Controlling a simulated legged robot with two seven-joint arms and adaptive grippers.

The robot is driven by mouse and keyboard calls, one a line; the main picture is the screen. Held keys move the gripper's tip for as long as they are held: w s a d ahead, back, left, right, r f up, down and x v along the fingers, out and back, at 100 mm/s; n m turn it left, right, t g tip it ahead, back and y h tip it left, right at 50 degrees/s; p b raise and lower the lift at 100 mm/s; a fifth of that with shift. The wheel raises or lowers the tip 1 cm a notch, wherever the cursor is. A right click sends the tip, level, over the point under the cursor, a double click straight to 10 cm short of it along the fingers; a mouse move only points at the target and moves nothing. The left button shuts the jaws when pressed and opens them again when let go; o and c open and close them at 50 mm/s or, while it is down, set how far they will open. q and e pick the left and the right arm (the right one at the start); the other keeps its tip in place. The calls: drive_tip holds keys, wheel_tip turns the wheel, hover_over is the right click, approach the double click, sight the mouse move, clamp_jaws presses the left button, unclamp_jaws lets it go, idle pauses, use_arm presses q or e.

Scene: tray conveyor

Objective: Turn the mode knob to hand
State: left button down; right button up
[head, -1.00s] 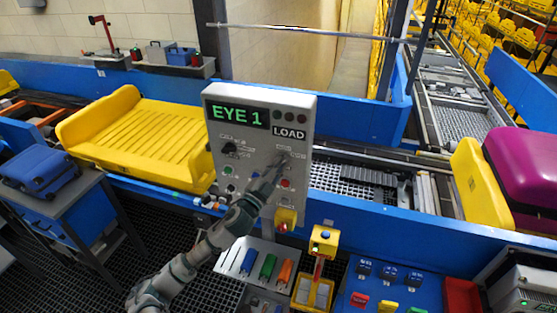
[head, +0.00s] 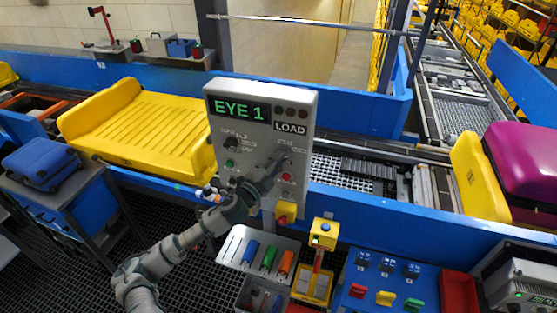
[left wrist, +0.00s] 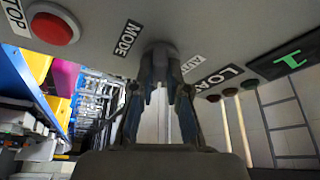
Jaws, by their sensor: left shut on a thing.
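The grey control panel (head: 255,190) stands upright, with a green "EYE 1" display (head: 238,110) and a "LOAD" label. My left gripper (head: 280,163) reaches to the panel's right part. In the left wrist view, my left gripper (left wrist: 160,92) is shut on the dark mode knob (left wrist: 159,52), between the "MODE" label (left wrist: 127,38) and the "AUTO" label (left wrist: 193,63). The fingers cover much of the knob, so I cannot tell which way it points. The "hand" mark cannot be read. My right gripper is not in view.
A red stop button (left wrist: 52,25) is near the knob; a second black knob (head: 231,142) is on the panel's left. A yellow tray (head: 140,135) lies on the conveyor behind. A yellow pedestal (head: 322,235) and a blue switch board (head: 385,285) stand in front.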

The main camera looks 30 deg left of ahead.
use_arm(q)
drive_tip(key=c, duration=1.3)
unclamp_jaws()
drive_tip(key=shift+d, duration=0.1)
drive_tip(key=shift+o, duration=0.7)
drive_tip(key=shift+s+f, duration=0.25)
drive_tip(key=shift+s, duration=0.3)
drive_tip(key=v, duration=1.1)
